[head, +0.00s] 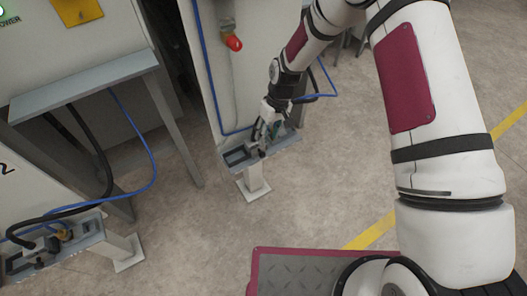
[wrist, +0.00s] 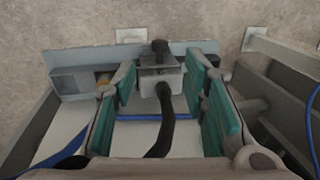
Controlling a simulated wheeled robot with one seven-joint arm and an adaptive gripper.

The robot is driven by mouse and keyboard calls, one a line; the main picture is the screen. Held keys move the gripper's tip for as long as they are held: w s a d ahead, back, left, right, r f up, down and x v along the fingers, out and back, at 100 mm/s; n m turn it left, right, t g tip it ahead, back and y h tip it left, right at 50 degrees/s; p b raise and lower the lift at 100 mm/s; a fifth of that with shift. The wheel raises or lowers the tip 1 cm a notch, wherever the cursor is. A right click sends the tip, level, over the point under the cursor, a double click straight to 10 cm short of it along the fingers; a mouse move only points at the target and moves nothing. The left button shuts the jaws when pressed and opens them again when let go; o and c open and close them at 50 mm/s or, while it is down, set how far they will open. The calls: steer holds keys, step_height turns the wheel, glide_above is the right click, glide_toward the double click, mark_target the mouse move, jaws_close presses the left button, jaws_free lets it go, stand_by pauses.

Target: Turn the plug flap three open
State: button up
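In the head view my gripper (head: 262,133) is down at a narrow grey tray (head: 236,156) on a short post. In the wrist view my gripper (wrist: 163,90) is open, with green pads left and right. Between the pads is a grey box-shaped plug housing (wrist: 153,76) with a dark knob on top and a black cable (wrist: 166,125) running toward the camera. Gaps show between the pads and the housing, so nothing is gripped. I cannot tell which part is plug flap three or how far it is turned; my gripper hides much of this spot in the head view.
A second tray (head: 90,238) with a plug and black cable stands at lower left, beside a panel marked 2. A grey shelf (head: 85,85) juts out above it. Blue hoses (head: 207,70) hang along the machine. A red knob (head: 233,43) sits above my gripper. Floor between trays is clear.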

mark_target(263, 154)
steer(key=f, duration=0.3)
steer(key=a+f, duration=0.1)
steer(key=f, duration=0.2)
steer(key=s+f, duration=0.1)
steer(key=f, duration=0.2)
steer(key=shift+a, duration=0.2)
jaws_close()
